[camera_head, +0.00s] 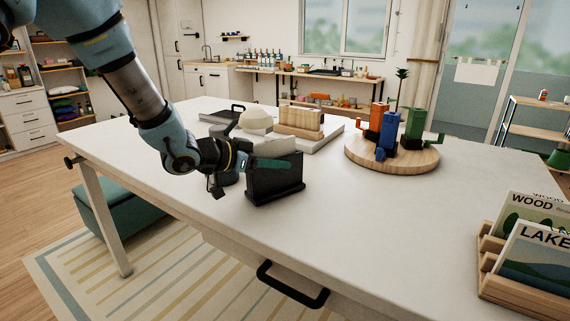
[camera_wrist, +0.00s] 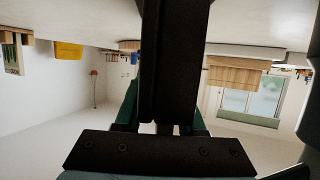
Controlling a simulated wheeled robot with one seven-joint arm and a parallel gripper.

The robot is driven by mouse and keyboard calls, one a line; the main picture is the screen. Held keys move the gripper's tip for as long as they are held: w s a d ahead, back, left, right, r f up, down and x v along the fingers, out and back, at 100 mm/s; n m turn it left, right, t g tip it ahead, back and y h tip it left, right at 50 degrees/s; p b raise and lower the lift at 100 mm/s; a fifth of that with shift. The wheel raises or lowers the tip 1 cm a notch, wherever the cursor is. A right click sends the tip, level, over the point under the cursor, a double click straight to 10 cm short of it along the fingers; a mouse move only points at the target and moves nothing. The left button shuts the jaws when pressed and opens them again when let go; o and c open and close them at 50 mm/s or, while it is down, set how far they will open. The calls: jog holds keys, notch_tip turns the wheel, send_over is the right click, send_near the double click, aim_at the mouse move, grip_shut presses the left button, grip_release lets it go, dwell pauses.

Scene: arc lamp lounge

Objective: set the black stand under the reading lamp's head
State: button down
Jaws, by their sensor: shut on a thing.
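The black stand (camera_head: 275,184) is upright above or on the near part of the white table (camera_head: 345,215). I cannot tell whether its base touches the tabletop. My gripper (camera_head: 262,163) is shut on its upper part from the left. In the wrist view the stand (camera_wrist: 176,60) fills the middle, between the green fingers of my gripper (camera_wrist: 163,120). A cream dome (camera_head: 256,121) shows behind the stand, further back on the table. It may be the reading lamp's head; its support is partly hidden by my arm.
A pale tray with wooden blocks (camera_head: 300,121) lies behind the stand. A round wooden board (camera_head: 392,158) with coloured figures stands to the right. A wooden rack (camera_head: 520,292) of magazines is at the near right. The tabletop right of the stand is clear.

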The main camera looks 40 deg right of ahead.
dwell(0.3)
jog(key=shift+f, duration=0.2)
jog(key=c, duration=0.5)
grip_release()
jog(key=shift+r, duration=0.2)
jog(key=b+v, duration=0.1)
jog(key=v, duration=1.1)
jog(key=shift+f, duration=0.1)
